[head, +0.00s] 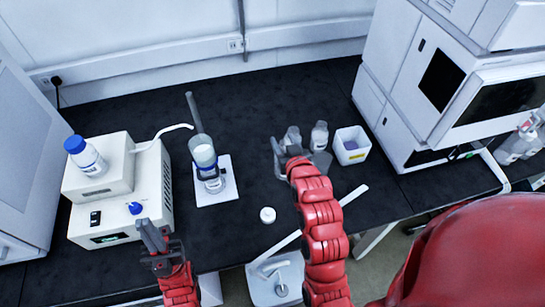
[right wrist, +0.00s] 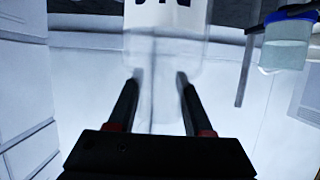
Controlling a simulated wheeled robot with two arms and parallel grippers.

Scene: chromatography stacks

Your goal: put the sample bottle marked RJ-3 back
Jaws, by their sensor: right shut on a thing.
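My right gripper (head: 283,152) is at the middle of the bench in the head view, shut on a clear sample bottle (head: 293,134). In the right wrist view, this bottle (right wrist: 165,60) stands between the two fingers. Its white label is cut off by the top edge and only part of the dark lettering shows, so I cannot read the mark. A second small clear bottle (head: 319,136) stands just right of it. My left gripper (head: 156,238) is low at the left, in front of the white instrument, with no object visible in it; its finger gap is unclear.
A white open box (head: 352,145) stands right of the bottles. A white instrument (head: 158,185) carries a blue-capped bottle (head: 86,157). A round white lid-like piece (head: 267,215) lies near the front edge.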

